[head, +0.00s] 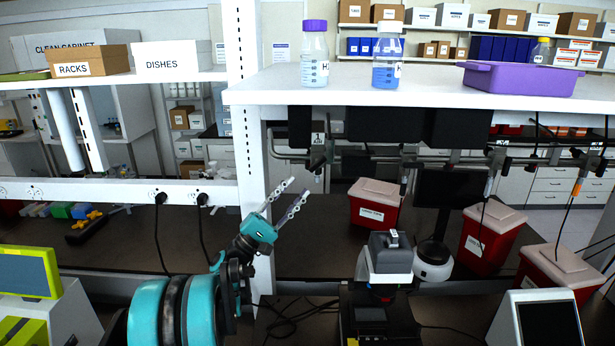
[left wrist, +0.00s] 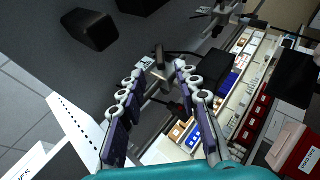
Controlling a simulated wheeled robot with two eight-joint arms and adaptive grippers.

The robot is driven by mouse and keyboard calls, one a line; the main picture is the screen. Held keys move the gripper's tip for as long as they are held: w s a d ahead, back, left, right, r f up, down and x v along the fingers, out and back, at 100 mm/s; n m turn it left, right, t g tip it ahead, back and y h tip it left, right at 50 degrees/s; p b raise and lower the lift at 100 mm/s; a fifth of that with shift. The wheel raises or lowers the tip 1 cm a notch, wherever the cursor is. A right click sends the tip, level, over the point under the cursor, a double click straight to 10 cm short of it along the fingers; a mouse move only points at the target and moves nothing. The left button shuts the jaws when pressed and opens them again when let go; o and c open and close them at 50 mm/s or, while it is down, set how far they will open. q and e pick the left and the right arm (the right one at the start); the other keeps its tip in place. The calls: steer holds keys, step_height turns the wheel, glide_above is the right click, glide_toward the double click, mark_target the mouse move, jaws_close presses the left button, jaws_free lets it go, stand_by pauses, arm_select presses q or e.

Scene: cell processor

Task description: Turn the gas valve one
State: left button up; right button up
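Gas valve one (head: 317,160) is a dark valve on the metal pipe under the shelf, just right of the white post, with a small "1" label (head: 318,138) above it. In the left wrist view the valve (left wrist: 160,75) shows beyond and between my fingertips, beside its label (left wrist: 147,62). My left gripper (head: 298,189) is below and a little left of the valve, pointing up toward it. Its two fingers are apart with nothing between them, and they look clear of the valve. My right gripper is not in view.
The white shelf (head: 400,97) overhangs the pipe (head: 370,154), which carries several more valves to the right. The white post (head: 247,110) stands close left of my gripper. A microscope (head: 388,258) and red bins (head: 375,208) stand on the bench below right.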

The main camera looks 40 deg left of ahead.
mark_target(317, 166)
arm_select(q)
steer(key=v, duration=0.2)
steer(key=shift+s+a+f, duration=0.1)
steer(key=shift+s+f, duration=0.15)
stand_by(0.9)
steer(key=w+d+r+n+g+y+p, duration=0.35)
steer(key=w+d+n+y+p, duration=0.55)
steer(key=y, duration=0.3)
steer(key=s+r+n+g+y+p, duration=0.4)
steer(key=s+n+g+y+p, duration=0.1)
steer(key=s+n+y+p, duration=0.3)
steer(key=shift+m+y, duration=0.3)
steer(key=shift+y, duration=0.4)
steer(key=x, duration=0.8)
steer(key=shift+w+a, duration=0.1)
steer(key=shift+a, duration=0.25)
